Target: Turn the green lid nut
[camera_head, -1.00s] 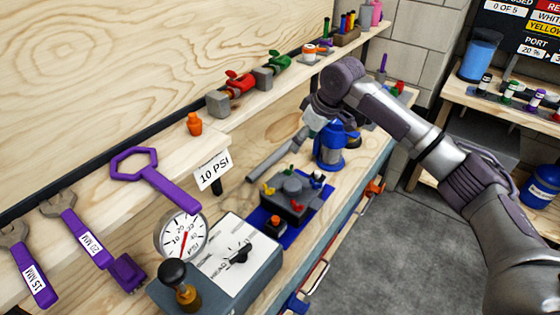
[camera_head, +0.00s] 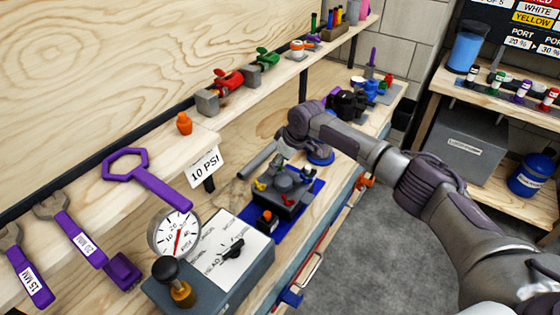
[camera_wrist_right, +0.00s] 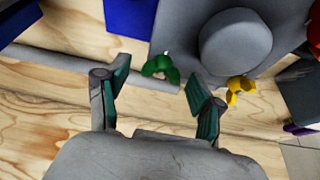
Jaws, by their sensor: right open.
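The green lid nut (camera_wrist_right: 160,68) is a small winged nut at the edge of the grey lidded housing (camera_wrist_right: 275,18). In the head view the housing (camera_head: 285,190) sits on a blue mat (camera_head: 262,222); there I cannot clearly make out the green nut near my gripper. My right gripper (camera_wrist_right: 152,88) is open and empty, its two teal-lined fingers spread. The green nut appears between and just beyond the fingertips; I see no contact. In the head view the right gripper (camera_head: 291,165) is above the housing's far side. My left gripper is not in view.
A yellow wing nut (camera_wrist_right: 240,91) is close to the right-hand finger. A grey bar (camera_head: 257,160) lies left of the housing. A gauge (camera_head: 174,234) and control box (camera_head: 225,258) stand in front. A shelf with valves (camera_head: 228,79) runs behind.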

